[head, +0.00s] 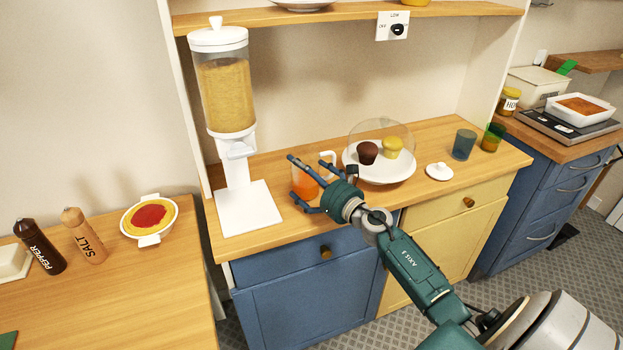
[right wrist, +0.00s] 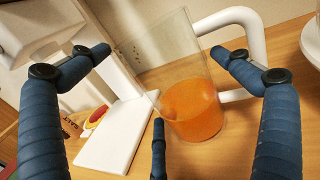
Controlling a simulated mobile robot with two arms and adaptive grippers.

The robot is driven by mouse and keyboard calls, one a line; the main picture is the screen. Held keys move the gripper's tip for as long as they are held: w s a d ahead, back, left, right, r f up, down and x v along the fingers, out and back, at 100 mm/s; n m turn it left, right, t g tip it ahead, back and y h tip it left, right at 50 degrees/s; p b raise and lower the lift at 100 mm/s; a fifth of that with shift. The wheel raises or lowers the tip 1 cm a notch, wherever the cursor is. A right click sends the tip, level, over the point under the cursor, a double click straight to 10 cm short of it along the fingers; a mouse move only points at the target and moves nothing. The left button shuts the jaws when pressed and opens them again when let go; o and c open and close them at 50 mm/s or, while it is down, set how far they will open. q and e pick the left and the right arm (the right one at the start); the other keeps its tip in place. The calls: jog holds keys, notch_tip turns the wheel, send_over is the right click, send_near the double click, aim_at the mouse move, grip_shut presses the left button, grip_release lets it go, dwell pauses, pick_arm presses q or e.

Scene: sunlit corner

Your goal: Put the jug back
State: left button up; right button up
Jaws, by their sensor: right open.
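The jug (head: 306,186) is a clear vessel with orange liquid and a white handle. It stands on the wooden counter, just right of the white cereal dispenser base. In the right wrist view the jug (right wrist: 190,112) is tilted in the picture, with its white handle (right wrist: 255,30) toward the upper right. My right gripper (head: 308,182) is open at the jug, its blue fingers spread on either side. The fingers partly hide the jug in the head view; I cannot tell whether any finger touches it. My left gripper is not in view.
A cereal dispenser (head: 226,90) stands close left of the jug. A white plate with muffins under a clear dome (head: 380,145) is close right. A white lid (head: 439,172), a blue glass (head: 463,145) and a green glass (head: 492,138) stand farther right. A shelf (head: 340,15) hangs above.

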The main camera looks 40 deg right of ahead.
jog(key=s, duration=0.4)
jog(key=s+b, duration=0.1)
jog(key=s, duration=0.3)
jog(key=s+d+b, duration=0.1)
jog(key=s, duration=0.3)
